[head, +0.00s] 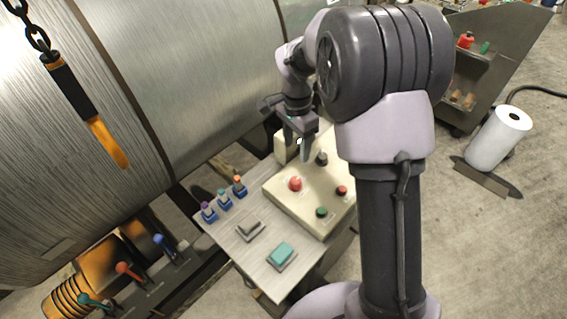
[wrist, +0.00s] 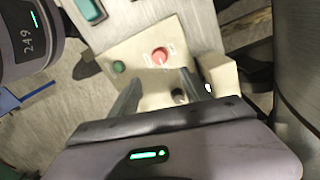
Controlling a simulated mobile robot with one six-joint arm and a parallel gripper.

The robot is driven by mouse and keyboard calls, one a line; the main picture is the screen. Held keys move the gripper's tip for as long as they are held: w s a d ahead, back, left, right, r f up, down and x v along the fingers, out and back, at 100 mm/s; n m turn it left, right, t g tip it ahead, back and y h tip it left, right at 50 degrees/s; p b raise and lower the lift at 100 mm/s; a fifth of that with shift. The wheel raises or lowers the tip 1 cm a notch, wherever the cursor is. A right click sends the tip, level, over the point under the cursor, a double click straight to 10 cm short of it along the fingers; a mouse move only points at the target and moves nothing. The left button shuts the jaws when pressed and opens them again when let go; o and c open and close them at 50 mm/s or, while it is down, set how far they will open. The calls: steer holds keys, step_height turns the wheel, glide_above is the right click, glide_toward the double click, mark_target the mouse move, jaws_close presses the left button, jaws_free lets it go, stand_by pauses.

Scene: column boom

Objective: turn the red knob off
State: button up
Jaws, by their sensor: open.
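A cream control panel (head: 284,203) sits on the metal table. It bears a large round red knob (head: 295,183) with pale label marks beside it; this knob also shows in the wrist view (wrist: 160,55). A smaller red control (head: 341,190) sits at the panel's right; I cannot make it out in the wrist view. My gripper (head: 298,146) is open and empty above the panel's far end, apart from the large red knob. In the wrist view its two fingers (wrist: 161,75) point toward the panel, either side of the red knob's line. Which way the knob points is too small to tell.
A black knob (head: 321,157) and a green button (head: 321,212) share the panel. A cream box (wrist: 218,74) stands close by the right finger. A teal switch (head: 281,254), a grey switch (head: 250,230) and small coloured-top levers (head: 224,198) lie nearer. A large metal cylinder (head: 190,80) borders the left.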

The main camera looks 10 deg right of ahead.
mark_target(296, 180)
steer(key=f+b, duration=0.1)
steer(key=f, duration=0.4)
steer(key=f+b, duration=0.1)
steer(key=f, duration=0.3)
steer(key=f+b, duration=0.1)
steer(key=f, duration=0.4)
steer(key=shift+s+d+f, duration=0.15)
steer(key=shift+s+f, duration=0.1)
steer(key=shift+f, duration=0.05)
jaws_close()
